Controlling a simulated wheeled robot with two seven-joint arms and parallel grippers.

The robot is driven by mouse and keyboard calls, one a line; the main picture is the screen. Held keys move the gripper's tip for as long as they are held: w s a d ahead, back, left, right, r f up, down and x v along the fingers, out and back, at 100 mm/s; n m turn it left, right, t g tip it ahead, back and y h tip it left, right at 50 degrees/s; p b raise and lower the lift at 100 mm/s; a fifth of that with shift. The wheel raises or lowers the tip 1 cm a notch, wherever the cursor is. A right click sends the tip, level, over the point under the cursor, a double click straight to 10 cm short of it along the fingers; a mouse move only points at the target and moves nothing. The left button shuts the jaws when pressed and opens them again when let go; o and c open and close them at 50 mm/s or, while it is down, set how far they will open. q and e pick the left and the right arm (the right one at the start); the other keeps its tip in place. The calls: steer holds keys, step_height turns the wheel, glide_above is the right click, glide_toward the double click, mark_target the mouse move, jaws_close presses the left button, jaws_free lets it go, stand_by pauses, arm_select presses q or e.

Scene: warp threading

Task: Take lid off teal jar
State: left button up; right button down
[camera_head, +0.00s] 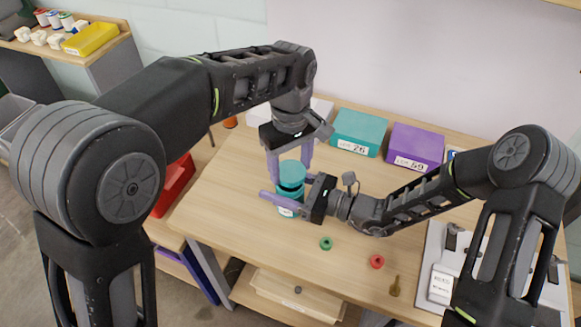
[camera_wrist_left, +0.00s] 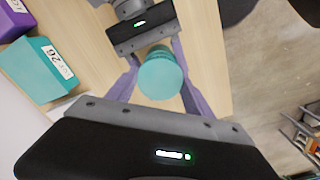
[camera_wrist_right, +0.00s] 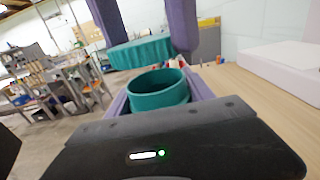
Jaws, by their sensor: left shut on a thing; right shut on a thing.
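The teal lid (camera_head: 292,171) is between the purple fingers of my left gripper (camera_head: 290,164), which comes down from above and is shut on it. The lid's round top fills the middle of the left wrist view (camera_wrist_left: 160,76). The teal jar (camera_head: 287,211) stands below, with my right gripper (camera_head: 288,193) shut around it from the right side. In the right wrist view the jar (camera_wrist_right: 158,98) has an open rim, and the lid (camera_wrist_right: 141,52) hangs above, clear of it. The jar's inside is mostly hidden.
A teal bin (camera_head: 358,133) and a purple bin (camera_head: 415,147) stand at the table's back. A green ring (camera_head: 326,243), a red ring (camera_head: 377,261) and a small brown object (camera_head: 395,287) lie in front. A white tray (camera_head: 433,268) is at right. The left tabletop is clear.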

mark_target(291, 171)
arm_select(q)
steer(key=shift+r, duration=1.5)
arm_select(e)
steer(key=shift+c, duration=2)
jaws_free()
arm_select(q)
steer(key=shift+f, duration=0.1)
arm_select(e)
steer(key=shift+o, duration=0.5)
steer(key=shift+d, duration=0.25)
arm_select(q)
steer(key=shift+f+b, duration=0.7)
steer(key=shift+b, duration=0.05)
arm_select(e)
steer(key=v, duration=1.1)
steer(key=shift+s+d, duration=0.2)
